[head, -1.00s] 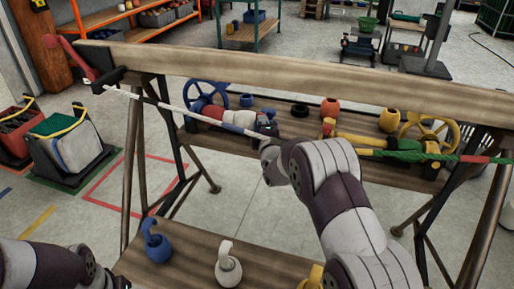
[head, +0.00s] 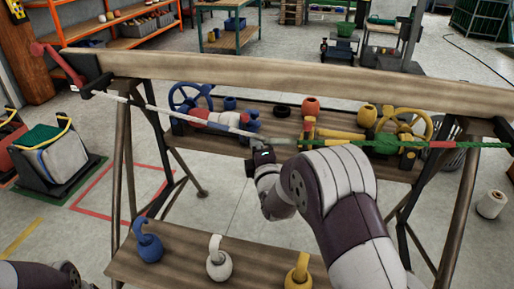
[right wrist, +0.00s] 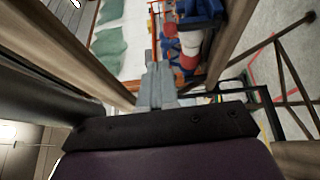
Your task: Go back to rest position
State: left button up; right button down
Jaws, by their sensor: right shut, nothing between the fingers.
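My right gripper (head: 260,156) is in front of the middle of the wooden rack, close to the stretched rope; its fingers are hard to make out in the head view. In the right wrist view its grey fingers (right wrist: 158,82) are shut together with nothing held. A white rope (head: 160,108) runs from a red clamp (head: 62,66) at the left, and a green rope (head: 478,145) with a red band comes in from the right. Only part of my left arm (head: 40,274) shows at the bottom left; its gripper is out of view.
The rack's top beam (head: 300,80) crosses the view. Its shelf holds a blue wheel (head: 190,97), a yellow wheel (head: 405,124), floats and rollers. Blue (head: 150,248), white (head: 218,263) and yellow (head: 298,274) hooked weights stand on the front board (head: 185,258). A crate (head: 55,160) stands left.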

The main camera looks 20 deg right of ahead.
jog(key=shift+s+f, duration=0.1)
jog(key=shift+f, duration=0.1)
dwell(0.3)
